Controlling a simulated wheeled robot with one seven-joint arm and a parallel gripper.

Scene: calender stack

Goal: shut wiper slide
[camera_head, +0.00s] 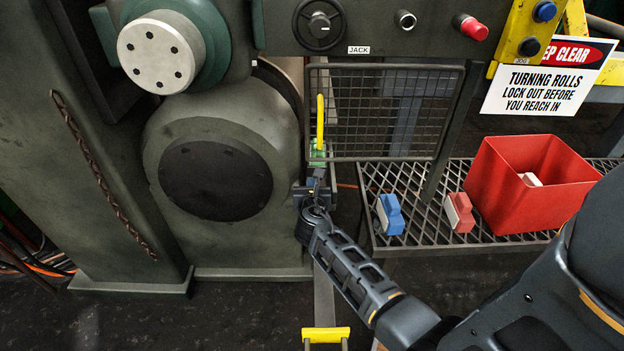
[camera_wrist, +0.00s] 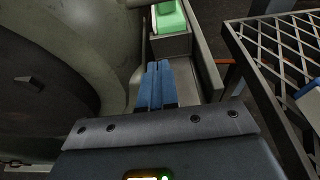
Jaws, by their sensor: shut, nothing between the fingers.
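A narrow grey channel (camera_head: 325,290) runs along the right side of the green machine; I take it for the wiper slide's track. A green block (camera_head: 318,152) sits far along it, with an upright yellow handle (camera_head: 320,122) by it. In the wrist view the green block (camera_wrist: 170,17) rests on a grey carriage (camera_wrist: 171,43) between the channel walls. My gripper (camera_head: 315,187) is over the channel, on the near side of the green block. Its blue fingers (camera_wrist: 155,68) are together and empty, pointing at the carriage with a small gap apparent. Contact below is hidden.
A wire mesh guard (camera_head: 385,110) hangs close on the right. A grating shelf (camera_head: 400,180) holds a blue block (camera_head: 390,214), a red block (camera_head: 460,212) and a red bin (camera_head: 530,185). A yellow bar (camera_head: 326,335) lies at the channel's near end. The machine housing (camera_head: 225,140) borders the left.

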